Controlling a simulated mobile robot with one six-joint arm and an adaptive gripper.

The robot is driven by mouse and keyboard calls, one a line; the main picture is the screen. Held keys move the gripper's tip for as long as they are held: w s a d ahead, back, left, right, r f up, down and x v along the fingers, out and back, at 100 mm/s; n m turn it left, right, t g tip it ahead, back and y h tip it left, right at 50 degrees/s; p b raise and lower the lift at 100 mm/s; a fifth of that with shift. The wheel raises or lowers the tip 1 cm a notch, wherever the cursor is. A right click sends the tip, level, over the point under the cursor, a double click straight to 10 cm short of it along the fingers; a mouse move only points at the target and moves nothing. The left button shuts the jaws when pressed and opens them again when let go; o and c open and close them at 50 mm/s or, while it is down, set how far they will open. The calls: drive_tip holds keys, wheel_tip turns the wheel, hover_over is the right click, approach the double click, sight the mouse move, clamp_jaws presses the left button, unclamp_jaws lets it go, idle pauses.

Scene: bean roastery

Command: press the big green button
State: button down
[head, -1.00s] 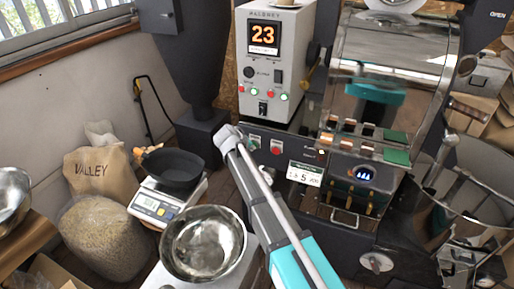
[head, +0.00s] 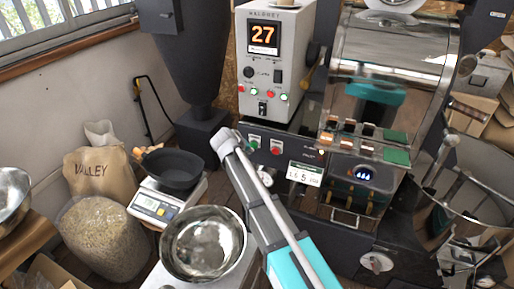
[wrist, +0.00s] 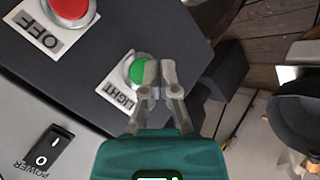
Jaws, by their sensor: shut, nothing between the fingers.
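The big green button (head: 253,142) is on the dark front panel of the roaster, left of a red button (head: 276,150). In the wrist view the green button (wrist: 137,71) has a white plate reading LIGHT, and the red button (wrist: 70,6) has one reading OFF. My gripper (wrist: 158,78) is shut and empty. Its fingertips overlap the right edge of the green button in that view; I cannot tell whether they touch it. In the head view my arm ends just left of the green button, and the fingers cannot be made out clearly.
A white control box (head: 278,60) with small buttons stands above the panel. A scale (head: 160,203) bearing a black pan (head: 175,170) and a steel bowl (head: 203,243) are left of my arm. A shiny drum (head: 390,70) is at the right. A sack (head: 98,173) stands far left.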

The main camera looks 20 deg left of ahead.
drive_tip(key=s, duration=0.5)
drive_tip(key=shift+a, duration=0.2)
drive_tip(key=shift+w, duration=0.1)
idle(0.7)
drive_tip(key=s+d+f+m+g, duration=0.1)
drive_tip(key=d+f+m+g, duration=0.1)
drive_tip(key=d, duration=1.1)
drive_tip(key=s+d+f+m+g, duration=0.1)
drive_tip(key=d+f+m+g, duration=0.15)
drive_tip(key=d, duration=1.05)
drive_tip(key=s+d+f+m+g+y, duration=0.1)
drive_tip(key=s+d+m+g, duration=0.1)
drive_tip(key=s+d, duration=0.6)
drive_tip(key=s+d+m+g+y, duration=0.1)
drive_tip(key=s+d+m+g, duration=0.3)
drive_tip(key=d, duration=0.7)
wheel_tip(320, 180, up, 16)
drive_tip(key=n+t+p, duration=0.1)
drive_tip(key=t+p, duration=0.1)
drive_tip(key=p, duration=1.4)
drive_tip(key=shift+s+d, duration=0.15)
drive_tip(key=shift+s, duration=0.25)
